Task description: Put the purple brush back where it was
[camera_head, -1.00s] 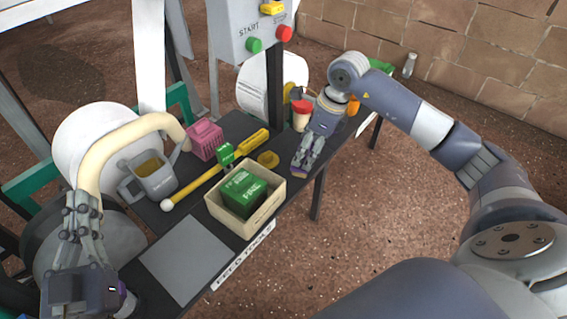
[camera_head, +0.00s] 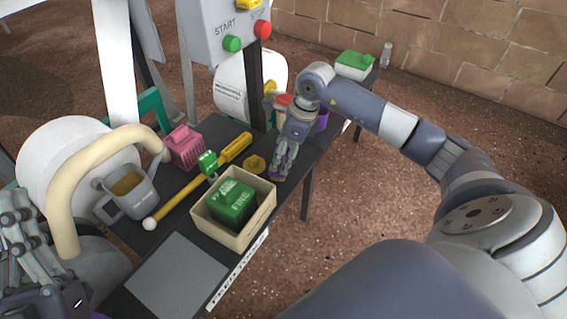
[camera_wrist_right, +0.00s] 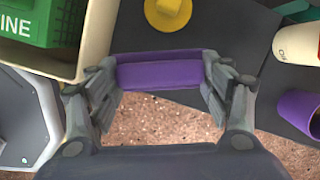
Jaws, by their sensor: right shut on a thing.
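The purple brush (camera_wrist_right: 160,71) is held crosswise between the fingers of my right gripper (camera_wrist_right: 161,86) in the right wrist view. My right gripper (camera_head: 280,172) is shut on it, beside the tan box, near the front edge of the dark table (camera_head: 292,180). In the head view the fingers cover most of the brush. I cannot tell whether the brush touches the table. My left gripper (camera_head: 22,250) is at the left edge of the head view, partly cut off, by the cream curved handle. Whether it is open or shut is unclear.
The tan box (camera_head: 205,218) holds a green box (camera_head: 234,204). A yellow knob (camera_wrist_right: 168,13) lies close to the brush.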

